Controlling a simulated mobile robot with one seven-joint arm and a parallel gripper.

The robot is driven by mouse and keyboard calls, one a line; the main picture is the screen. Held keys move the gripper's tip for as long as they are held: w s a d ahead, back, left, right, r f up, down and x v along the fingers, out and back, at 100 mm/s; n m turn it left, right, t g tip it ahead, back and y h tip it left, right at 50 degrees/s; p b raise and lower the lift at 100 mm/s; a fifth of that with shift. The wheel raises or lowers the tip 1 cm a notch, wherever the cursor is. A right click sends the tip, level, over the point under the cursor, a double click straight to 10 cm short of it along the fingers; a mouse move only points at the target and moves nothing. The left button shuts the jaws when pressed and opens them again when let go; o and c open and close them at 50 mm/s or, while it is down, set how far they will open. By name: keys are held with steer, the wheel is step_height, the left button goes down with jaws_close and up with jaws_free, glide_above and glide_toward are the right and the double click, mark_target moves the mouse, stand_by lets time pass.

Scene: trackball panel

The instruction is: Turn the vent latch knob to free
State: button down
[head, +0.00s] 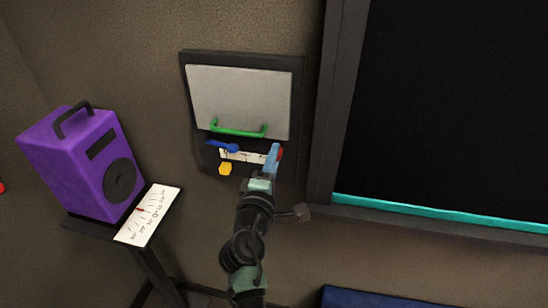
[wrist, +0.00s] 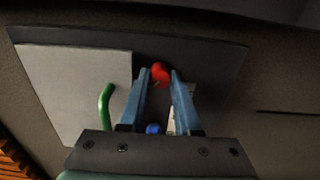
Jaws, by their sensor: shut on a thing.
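The vent panel is a pale grey flap (head: 238,98) in a dark frame on the wall, with a green handle (head: 238,131) along its lower edge. Below it are a blue knob (head: 222,146), a yellow knob (head: 225,169) and a white marked strip (head: 240,155). My gripper (head: 276,150) is at the right end of this row, shut on a red knob (wrist: 160,74), which shows between the fingertips in the wrist view. The fingers hide part of the red knob in the head view. I cannot read the strip's marks.
A purple speaker (head: 85,160) and a white dial card (head: 148,214) are on a small dark stand at the left. A large dark screen (head: 460,110) with a thick frame is close on the right. The wall between the stand and panel is clear.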

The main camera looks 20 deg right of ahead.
stand_by(0.4)
steer(key=c, duration=0.6)
jaws_free()
